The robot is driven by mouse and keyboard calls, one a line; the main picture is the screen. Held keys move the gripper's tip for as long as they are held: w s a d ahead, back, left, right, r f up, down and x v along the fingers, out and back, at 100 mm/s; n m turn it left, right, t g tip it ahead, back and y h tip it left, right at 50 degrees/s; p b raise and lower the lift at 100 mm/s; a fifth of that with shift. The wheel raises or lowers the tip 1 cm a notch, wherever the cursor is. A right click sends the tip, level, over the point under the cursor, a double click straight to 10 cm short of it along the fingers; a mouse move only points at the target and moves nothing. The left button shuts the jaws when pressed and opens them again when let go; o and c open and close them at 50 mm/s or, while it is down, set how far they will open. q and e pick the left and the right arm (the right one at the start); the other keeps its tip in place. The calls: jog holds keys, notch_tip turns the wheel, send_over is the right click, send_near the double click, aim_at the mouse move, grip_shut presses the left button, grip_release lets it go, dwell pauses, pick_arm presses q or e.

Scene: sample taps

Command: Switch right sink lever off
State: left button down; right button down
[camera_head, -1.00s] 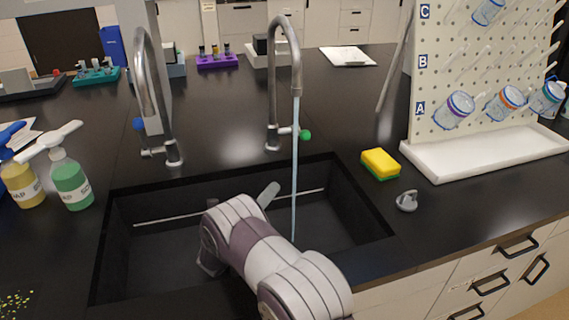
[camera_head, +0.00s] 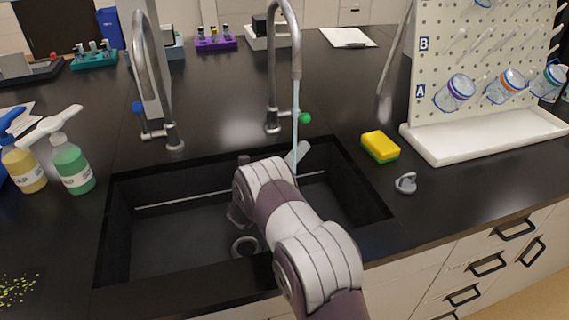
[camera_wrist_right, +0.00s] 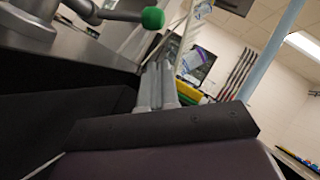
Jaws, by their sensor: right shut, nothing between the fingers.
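The right faucet (camera_head: 284,60) stands behind the sink, and a blue stream of water (camera_head: 295,100) runs from its spout. Its lever has a green knob (camera_head: 304,118) and points to the right; the knob also shows large in the right wrist view (camera_wrist_right: 152,18). My right gripper (camera_head: 298,153) is over the sink, below and in front of the green knob, apart from it. Its fingers (camera_wrist_right: 158,85) are shut and empty in the wrist view. My right arm hides part of the sink (camera_head: 160,240). My left gripper is not in view.
The left faucet (camera_head: 150,80) has a blue-knobbed lever. Soap bottles (camera_head: 70,165) stand at the left. A yellow-green sponge (camera_head: 380,146), a grey ring-shaped object (camera_head: 406,183) and a white-trayed pegboard (camera_head: 480,135) are at the right.

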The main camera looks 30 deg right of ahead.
aim_at(304, 121)
jog(key=shift+w+d+r, duration=0.35)
jog(key=shift+w+r, duration=0.2)
jog(key=shift+r, duration=0.25)
jog(key=shift+w+d+r, duration=0.3)
jog(key=shift+w+r, duration=0.2)
jog(key=shift+r, duration=0.25)
jog(key=shift+r+p, duration=0.15)
jog(key=shift+p, duration=0.15)
jog(key=shift+w+r+n+t+y+p, duration=0.1)
jog(key=shift+r+n+t+y+p, duration=0.55)
jog(key=shift+r+n+t, duration=0.6)
jog(key=w+d+r+n+y+p, duration=0.2)
jog(key=w+r+n+y+p, duration=0.4)
jog(key=n+p, duration=0.4)
jog(key=shift+w+r+n, duration=0.3)
jog(key=shift+r+n, duration=0.15)
jog(key=shift+r, duration=0.35)
jog(key=shift+y+p, duration=0.25)
jog(key=shift+p, duration=0.05)
